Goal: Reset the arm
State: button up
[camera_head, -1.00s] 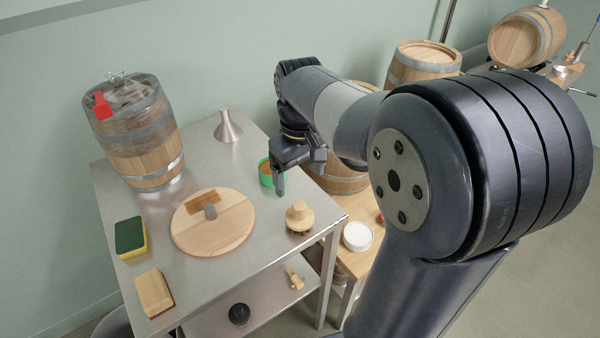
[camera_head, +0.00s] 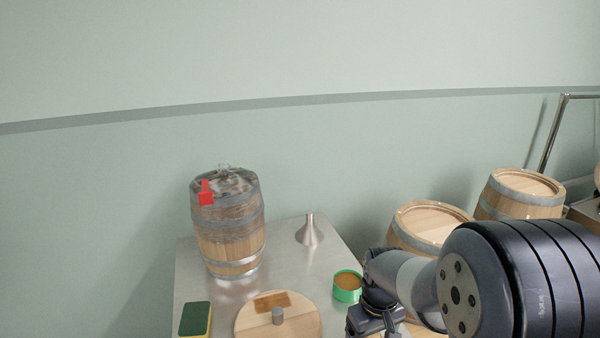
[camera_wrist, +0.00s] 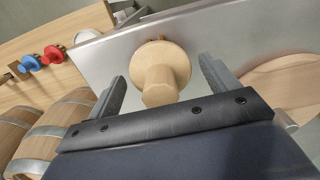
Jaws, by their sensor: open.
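My gripper (camera_wrist: 163,88) is open in the wrist view, its two fingers spread wide with nothing held between them. A wooden bung-like knob (camera_wrist: 160,72) stands on the steel table beyond the fingers and shows in the gap between them. In the head view my arm reaches in from the lower right. The wrist end of my arm is at the bottom of that view, by the green-rimmed cup, and the fingertips are hidden below the picture edge.
The steel table (camera_head: 274,256) carries a barrel (camera_head: 229,246) with a red tag, a funnel (camera_head: 309,232), a green-rimmed cup (camera_head: 348,285), a round wooden lid (camera_head: 300,318) and a sponge (camera_head: 195,319). More barrels (camera_head: 432,222) stand at the right. Red and blue pieces (camera_wrist: 42,58) lie on a wooden surface.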

jog(key=shift+r, duration=1.7)
jog(key=shift+f, duration=0.1)
